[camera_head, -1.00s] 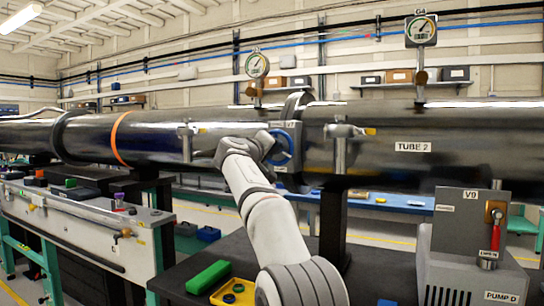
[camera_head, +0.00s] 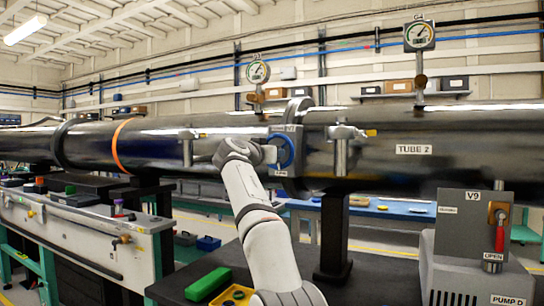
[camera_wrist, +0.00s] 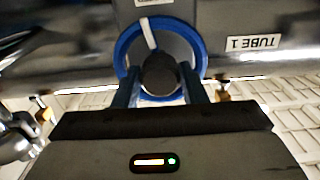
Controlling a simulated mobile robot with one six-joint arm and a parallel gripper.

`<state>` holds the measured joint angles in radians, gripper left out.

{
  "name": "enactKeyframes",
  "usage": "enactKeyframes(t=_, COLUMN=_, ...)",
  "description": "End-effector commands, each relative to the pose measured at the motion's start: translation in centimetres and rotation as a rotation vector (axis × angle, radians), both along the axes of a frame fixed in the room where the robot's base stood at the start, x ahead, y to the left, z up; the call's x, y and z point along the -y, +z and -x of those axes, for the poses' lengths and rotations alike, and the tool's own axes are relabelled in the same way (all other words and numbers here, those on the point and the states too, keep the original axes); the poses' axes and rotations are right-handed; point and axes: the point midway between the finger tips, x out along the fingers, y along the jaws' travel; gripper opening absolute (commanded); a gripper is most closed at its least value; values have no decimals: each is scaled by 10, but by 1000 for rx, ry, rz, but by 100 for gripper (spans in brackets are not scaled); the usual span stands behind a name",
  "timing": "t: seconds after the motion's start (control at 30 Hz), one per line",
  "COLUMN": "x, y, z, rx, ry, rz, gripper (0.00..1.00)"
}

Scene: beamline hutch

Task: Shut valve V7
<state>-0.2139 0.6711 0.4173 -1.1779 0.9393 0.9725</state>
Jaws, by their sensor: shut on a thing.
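Valve V7 has a blue handwheel (camera_head: 288,150) on a grey plate (camera_head: 293,190) at the joint between the large dark tubes. In the wrist view the blue ring (camera_wrist: 126,43) surrounds a dark round hub (camera_wrist: 158,73), and a white mark (camera_wrist: 147,33) lies above the hub, slightly left. My gripper (camera_wrist: 160,88) is straight in front of the wheel, with one finger on each side of the hub. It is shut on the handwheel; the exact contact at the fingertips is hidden. In the head view my gripper (camera_head: 268,154) reaches the wheel from the left.
Clamps (camera_head: 187,148) and (camera_head: 341,150) stand on the tubes on both sides of V7. Valve V9 with a red handle (camera_head: 500,222) sits on pump D at right, its tag reading OPEN. A green block (camera_head: 208,284) and a yellow tray (camera_head: 233,296) lie below my arm.

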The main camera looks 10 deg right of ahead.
Motion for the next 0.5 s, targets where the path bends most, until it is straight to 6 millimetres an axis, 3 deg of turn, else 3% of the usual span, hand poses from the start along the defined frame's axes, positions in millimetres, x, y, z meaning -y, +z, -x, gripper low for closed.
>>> enactKeyframes(t=0.5, x=1, y=-3, z=-1, rx=108, ry=-5, rz=-156, gripper=15)
